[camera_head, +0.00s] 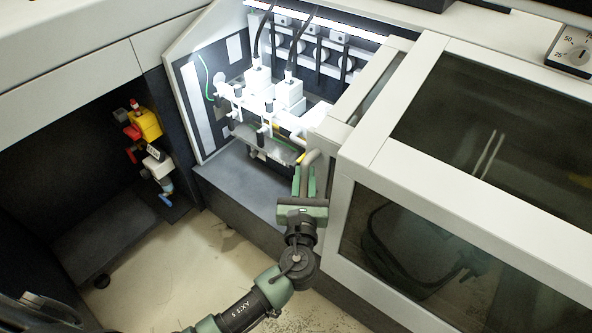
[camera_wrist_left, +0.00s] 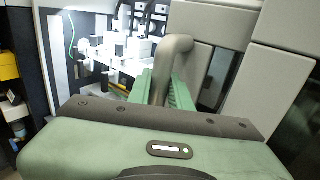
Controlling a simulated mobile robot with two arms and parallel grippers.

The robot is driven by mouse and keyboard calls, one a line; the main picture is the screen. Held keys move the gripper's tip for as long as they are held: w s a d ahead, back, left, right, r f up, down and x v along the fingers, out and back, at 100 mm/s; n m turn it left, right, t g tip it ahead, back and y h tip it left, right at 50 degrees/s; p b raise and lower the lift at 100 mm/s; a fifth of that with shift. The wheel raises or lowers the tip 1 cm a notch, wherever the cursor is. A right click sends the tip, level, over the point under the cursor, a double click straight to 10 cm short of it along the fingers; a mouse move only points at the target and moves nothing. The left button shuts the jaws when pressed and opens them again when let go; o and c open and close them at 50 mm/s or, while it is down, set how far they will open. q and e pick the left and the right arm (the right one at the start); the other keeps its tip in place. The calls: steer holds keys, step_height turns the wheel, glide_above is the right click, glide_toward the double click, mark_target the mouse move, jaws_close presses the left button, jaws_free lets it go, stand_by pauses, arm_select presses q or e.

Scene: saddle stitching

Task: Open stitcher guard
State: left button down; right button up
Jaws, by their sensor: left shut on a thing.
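The stitcher guard (camera_head: 432,165) is a white-framed cover with dark see-through panels. It stands to the right of the lit stitching bay, which lies uncovered. A grey tubular handle (camera_wrist_left: 173,62) sits at the guard's left edge; its upper end also shows in the head view (camera_head: 311,158). My left gripper (camera_head: 305,181) is shut on this handle, its green fingers on either side of the bar in the left wrist view (camera_wrist_left: 160,90). The fingertips are partly hidden by the gripper body. My right gripper is not in view.
White stitching heads (camera_head: 289,93) with black cables stand in the lit bay. A yellow and red valve unit (camera_head: 146,124) hangs in the dark recess at left. A dial (camera_head: 574,55) is at top right. The floor (camera_head: 190,262) below is clear.

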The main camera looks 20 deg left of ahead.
arm_select(q)
steer(key=shift+d, duration=0.1)
steer(key=c, duration=1.3)
jaws_free()
steer(key=shift+s, duration=0.1)
steer(key=s+d+b, duration=0.1)
steer(key=s, duration=0.6)
steer(key=shift+s+d, duration=0.25)
